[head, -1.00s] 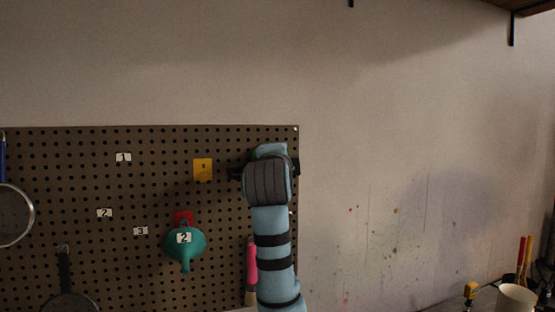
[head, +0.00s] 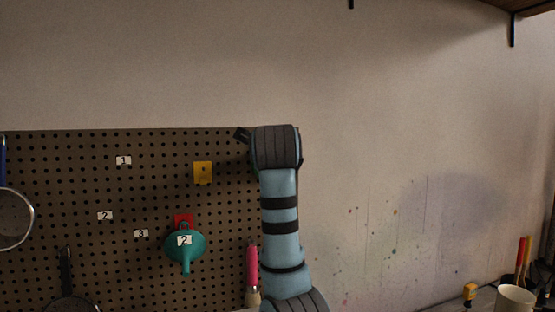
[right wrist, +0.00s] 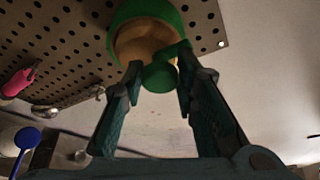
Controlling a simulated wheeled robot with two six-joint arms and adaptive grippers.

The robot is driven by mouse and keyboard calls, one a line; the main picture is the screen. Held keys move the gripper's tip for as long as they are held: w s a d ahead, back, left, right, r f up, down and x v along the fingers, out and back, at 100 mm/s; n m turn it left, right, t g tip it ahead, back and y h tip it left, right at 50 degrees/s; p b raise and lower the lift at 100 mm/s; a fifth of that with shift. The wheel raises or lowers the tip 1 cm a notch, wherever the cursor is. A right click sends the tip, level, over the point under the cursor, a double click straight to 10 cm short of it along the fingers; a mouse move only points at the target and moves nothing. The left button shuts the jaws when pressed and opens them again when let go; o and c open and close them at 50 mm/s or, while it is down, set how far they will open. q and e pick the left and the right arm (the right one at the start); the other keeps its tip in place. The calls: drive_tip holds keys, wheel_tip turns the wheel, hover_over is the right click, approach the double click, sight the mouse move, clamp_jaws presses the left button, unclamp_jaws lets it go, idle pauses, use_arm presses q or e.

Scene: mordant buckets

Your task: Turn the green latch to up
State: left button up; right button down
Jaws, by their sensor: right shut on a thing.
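The green latch (right wrist: 160,76) shows in the right wrist view as a green lever on a round green rim with a tan, wood-like face, mounted at the pegboard's edge. My right gripper (right wrist: 162,70) is shut on its lever, one finger on each side. How the lever points on the board is hard to tell. My left gripper is in neither current view.
The brown pegboard (head: 140,185) holds a yellow plate (head: 203,172), a teal funnel (head: 185,245) on a red mount, a pink-handled brush (head: 252,265), pans and numbered tags. Bare wall lies to the right. A white cup (head: 515,298) stands at lower right.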

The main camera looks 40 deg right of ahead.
drive_tip(key=shift+f, duration=0.1)
idle(0.3)
drive_tip(key=c, duration=1.2)
unclamp_jaws()
drive_tip(key=shift+c, duration=0.2)
drive_tip(key=v, duration=1.2)
drive_tip(key=shift+d, duration=0.15)
